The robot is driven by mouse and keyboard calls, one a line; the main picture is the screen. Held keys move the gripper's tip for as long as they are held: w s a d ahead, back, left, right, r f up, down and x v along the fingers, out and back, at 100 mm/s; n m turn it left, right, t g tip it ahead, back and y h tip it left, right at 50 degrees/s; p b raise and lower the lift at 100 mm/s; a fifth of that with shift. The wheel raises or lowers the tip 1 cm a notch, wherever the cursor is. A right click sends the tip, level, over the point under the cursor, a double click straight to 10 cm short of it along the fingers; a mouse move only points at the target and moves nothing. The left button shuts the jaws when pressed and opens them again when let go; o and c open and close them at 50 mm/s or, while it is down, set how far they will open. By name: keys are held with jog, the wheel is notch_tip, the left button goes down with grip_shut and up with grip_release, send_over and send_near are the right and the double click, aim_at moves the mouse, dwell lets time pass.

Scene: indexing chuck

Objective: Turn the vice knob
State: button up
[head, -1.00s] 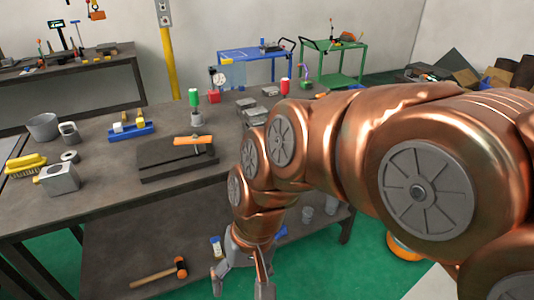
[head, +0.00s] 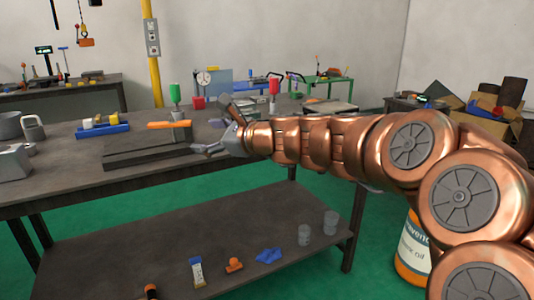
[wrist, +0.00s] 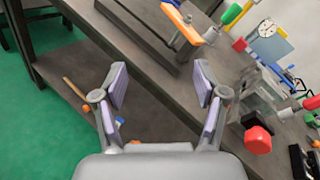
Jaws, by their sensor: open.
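My gripper (head: 217,126) is open and empty at the front edge of the workbench, its fingers toward the bench. In the wrist view my gripper (wrist: 160,78) shows both fingers spread, with nothing between them. A red knob (wrist: 258,140) is at the right, close to grey metal parts (wrist: 262,92) on the bench, clear of my fingers. A green knob (head: 174,92) stands upright on a grey base, with a red block (head: 198,103) beside it. Another red knob (head: 274,86) shows behind my arm. I cannot tell which knob belongs to the vice.
A blue rack (head: 103,130) and a grey block (head: 14,162) stand farther left. The lower shelf (head: 120,245) holds several small things. Green floor is open in front.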

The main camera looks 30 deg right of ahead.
jog(key=w+d+f+m+t+h+b, duration=0.1)
jog(key=d+f+m+t+h+b, duration=0.2)
jog(key=d+m, duration=0.6)
jog(key=w+d+f+m+h+b, duration=0.1)
jog(key=d+f+m+h+b, duration=0.3)
jog(key=d, duration=0.9)
jog(key=shift+w+a+r+b, duration=0.1)
jog(key=shift+w+r+b, duration=0.2)
jog(key=shift+w, duration=0.9)
jog(key=shift+w+r+b, duration=0.1)
jog(key=shift+w+b, duration=0.35)
jog(key=shift+w, duration=0.7)
jog(key=shift+w+a+r+b, duration=0.1)
jog(key=shift+w+r+b, duration=0.2)
jog(key=shift+w, duration=0.9)
jog(key=shift+f, duration=0.1)
jog(key=c, duration=1.1)
